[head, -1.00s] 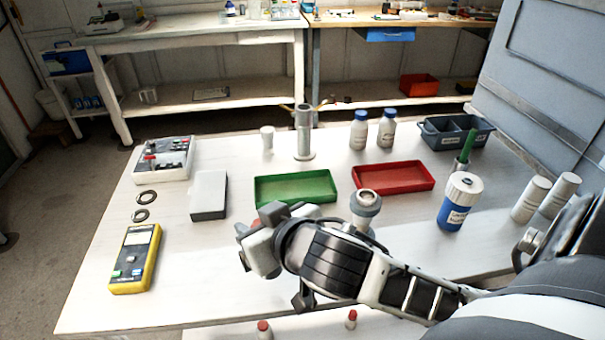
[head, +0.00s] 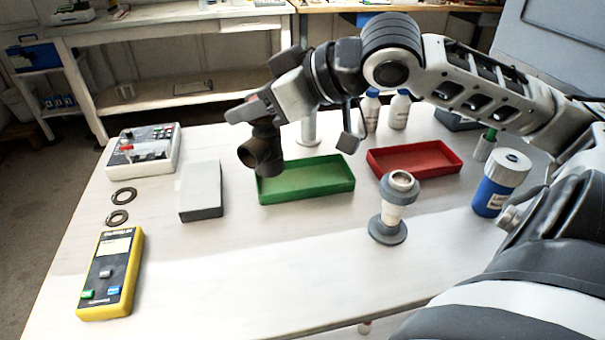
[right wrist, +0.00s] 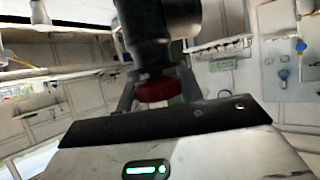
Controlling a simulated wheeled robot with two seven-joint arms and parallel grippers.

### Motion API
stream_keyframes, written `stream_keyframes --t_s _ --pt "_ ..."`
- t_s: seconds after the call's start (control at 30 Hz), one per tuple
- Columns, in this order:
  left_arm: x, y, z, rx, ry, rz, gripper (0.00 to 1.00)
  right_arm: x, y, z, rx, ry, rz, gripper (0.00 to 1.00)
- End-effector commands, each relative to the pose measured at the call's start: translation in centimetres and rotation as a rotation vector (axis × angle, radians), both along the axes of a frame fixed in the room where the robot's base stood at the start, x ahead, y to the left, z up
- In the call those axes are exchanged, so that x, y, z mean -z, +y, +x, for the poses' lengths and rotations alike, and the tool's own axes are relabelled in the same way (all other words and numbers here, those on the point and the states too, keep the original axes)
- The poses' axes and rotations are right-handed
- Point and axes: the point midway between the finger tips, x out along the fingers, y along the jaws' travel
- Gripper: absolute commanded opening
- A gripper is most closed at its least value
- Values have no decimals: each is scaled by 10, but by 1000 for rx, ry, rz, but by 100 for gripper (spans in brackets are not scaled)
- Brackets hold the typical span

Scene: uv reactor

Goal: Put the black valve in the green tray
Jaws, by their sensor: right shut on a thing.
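The black valve (head: 262,152) is held in my right gripper (head: 257,114), which is shut on it. The valve hangs raised in front of the left back corner of the green tray (head: 310,194) in the head view; its exact height is hard to tell. The green tray lies on the white table and its visible floor is empty. In the right wrist view the valve's black body (right wrist: 160,25) and a red part (right wrist: 158,90) show close up at the jaws. My left gripper is not in view.
A red tray (head: 413,172) and a grey-white flanged fitting (head: 389,222) stand right of the green tray. A grey-white box (head: 200,190) stands left of it. A yellow meter (head: 108,275) lies front left. The table's front middle is clear.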

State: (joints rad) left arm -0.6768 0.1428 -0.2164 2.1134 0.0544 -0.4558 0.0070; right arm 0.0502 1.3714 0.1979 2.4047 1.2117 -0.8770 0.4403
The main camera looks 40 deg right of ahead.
Motion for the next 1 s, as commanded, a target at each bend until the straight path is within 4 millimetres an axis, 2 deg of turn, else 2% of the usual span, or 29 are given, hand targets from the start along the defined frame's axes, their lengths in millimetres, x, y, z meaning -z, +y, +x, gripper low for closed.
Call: stream_keyframes --t_s 0.13,0.37,0.5,0.63,0.9,1.0 --pt "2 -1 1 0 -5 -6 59 13 -23 10 4 8 13 0" --pt "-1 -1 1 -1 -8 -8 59 36 -77 33 7 8 11 0" --pt "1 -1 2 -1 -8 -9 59 63 -99 42 5 8 9 0" --pt "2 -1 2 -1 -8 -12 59 80 -112 48 3 4 6 0" --pt "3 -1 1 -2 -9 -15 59 100 -127 55 3 4 6 0" --pt "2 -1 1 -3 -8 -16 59 116 -125 54 1 6 5 0"
